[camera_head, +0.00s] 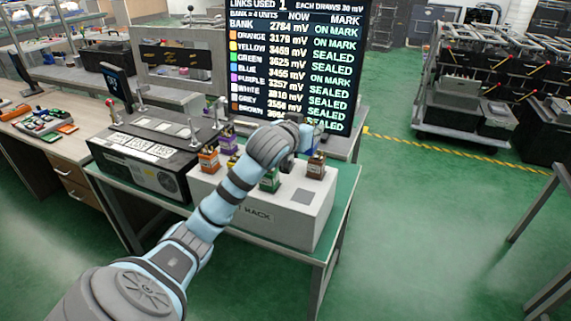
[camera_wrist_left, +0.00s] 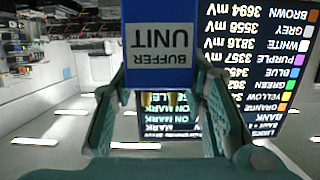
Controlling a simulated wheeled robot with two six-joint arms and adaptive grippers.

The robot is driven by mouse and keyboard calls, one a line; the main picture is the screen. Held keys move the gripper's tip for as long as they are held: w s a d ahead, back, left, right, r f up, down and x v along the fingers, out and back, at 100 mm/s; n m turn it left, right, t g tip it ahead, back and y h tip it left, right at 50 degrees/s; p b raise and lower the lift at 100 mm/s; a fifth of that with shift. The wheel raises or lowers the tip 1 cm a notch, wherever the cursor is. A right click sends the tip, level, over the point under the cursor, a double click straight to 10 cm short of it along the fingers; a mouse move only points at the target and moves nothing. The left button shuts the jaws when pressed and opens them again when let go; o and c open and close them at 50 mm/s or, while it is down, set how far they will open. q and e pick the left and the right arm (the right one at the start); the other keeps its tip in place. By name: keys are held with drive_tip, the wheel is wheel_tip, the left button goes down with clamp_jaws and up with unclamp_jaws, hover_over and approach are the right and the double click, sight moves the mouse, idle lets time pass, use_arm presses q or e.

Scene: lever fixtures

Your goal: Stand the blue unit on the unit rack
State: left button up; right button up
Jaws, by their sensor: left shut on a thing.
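The blue unit (camera_wrist_left: 158,45), with a white "BUFFER UNIT" label, is between the fingers of my left gripper (camera_wrist_left: 160,105), which is shut on it. The label appears upside down in the wrist view. In the head view the gripper (camera_head: 308,142) is above the back right of the pale unit rack (camera_head: 262,212), and only a little blue shows beside it. An orange unit (camera_head: 208,159), a purple unit (camera_head: 227,139), a green unit (camera_head: 270,181) and a brown-orange unit (camera_head: 316,166) stand on the rack. My forearm hides part of the rack top. My right gripper is out of view.
A black bank box (camera_head: 140,165) with pale panels on top stands left of the rack on the same table. A large readout screen (camera_head: 300,65) rises behind. A wooden bench (camera_head: 50,150) is at left. Green floor (camera_head: 430,220) is open at right.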

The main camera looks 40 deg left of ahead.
use_arm(q)
wheel_tip(320, 180, down, 17)
drive_tip(key=b, duration=0.3)
drive_tip(key=shift+r, duration=0.15)
drive_tip(key=o, duration=1.4)
drive_tip(key=shift+r, duration=0.1)
drive_tip(key=shift+s, duration=0.1)
